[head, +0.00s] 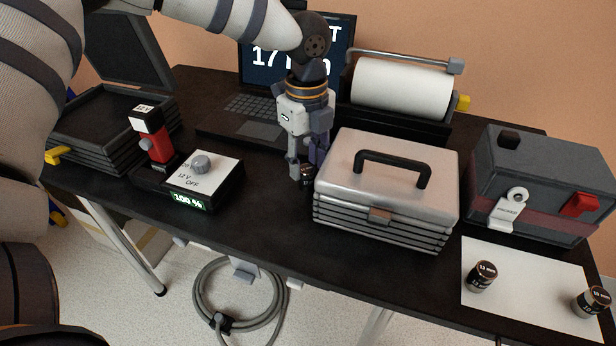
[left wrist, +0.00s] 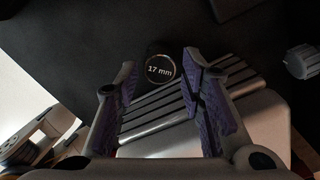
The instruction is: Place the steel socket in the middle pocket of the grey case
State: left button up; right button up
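A dark round socket (left wrist: 160,69) marked 17 mm on its top stands on the black table in the left wrist view. In the head view the socket (head: 306,177) is partly hidden by my left gripper (head: 304,172). My left gripper points down with its fingers open (left wrist: 161,62), one on each side of the socket, with gaps visible. A light grey case (head: 335,152) with a black handle stands just right of the gripper, its lid shut; any pockets inside are hidden. My right gripper is not in view.
An open black case (head: 80,118) stands at left, by a red 12 V device (head: 152,140) and a control box (head: 201,172). Behind are a laptop (head: 258,130) and paper roll (head: 404,88). At right are a dark box (head: 545,175) and two sockets on a white sheet (head: 525,290).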

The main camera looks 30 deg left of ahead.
pick_arm(q)
jog(key=shift+f, duration=0.85)
jog(key=shift+c, duration=0.2)
jog(key=shift+r, duration=0.1)
grip_shut()
